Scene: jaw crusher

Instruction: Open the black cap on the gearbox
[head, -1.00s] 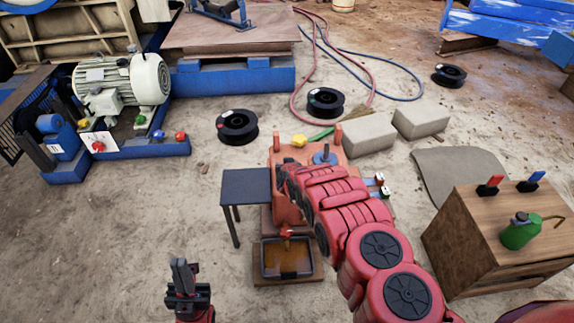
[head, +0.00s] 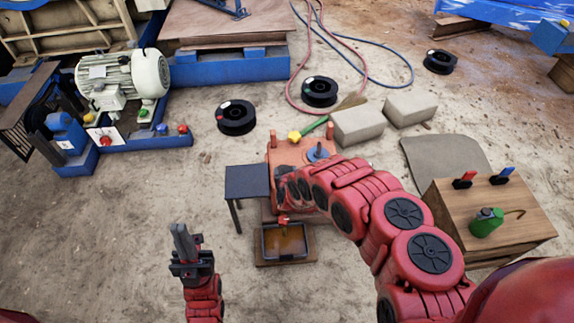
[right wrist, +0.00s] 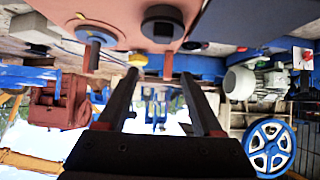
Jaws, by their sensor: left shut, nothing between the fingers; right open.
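The orange-red gearbox (head: 283,150) stands mid-floor in the head view, with a yellow cap (head: 294,135) and a blue fitting (head: 318,152) on top. In the right wrist view, which looks upside down, the round black cap (right wrist: 162,22) sits on the gearbox face, beyond my right fingertips. My right gripper (right wrist: 161,75) is open and empty, apart from the cap. In the head view my right arm hides that gripper and part of the gearbox; I cannot make out the black cap there. My left gripper (head: 181,240) is shut and empty, pointing up at the lower left.
A small dark table (head: 247,181) stands left of the gearbox. A tray of brown liquid (head: 262,243) lies in front, under an orange-red spout. A wooden cabinet (head: 500,238) with a green oil can (head: 486,222) stands right. The floor around my left gripper is clear.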

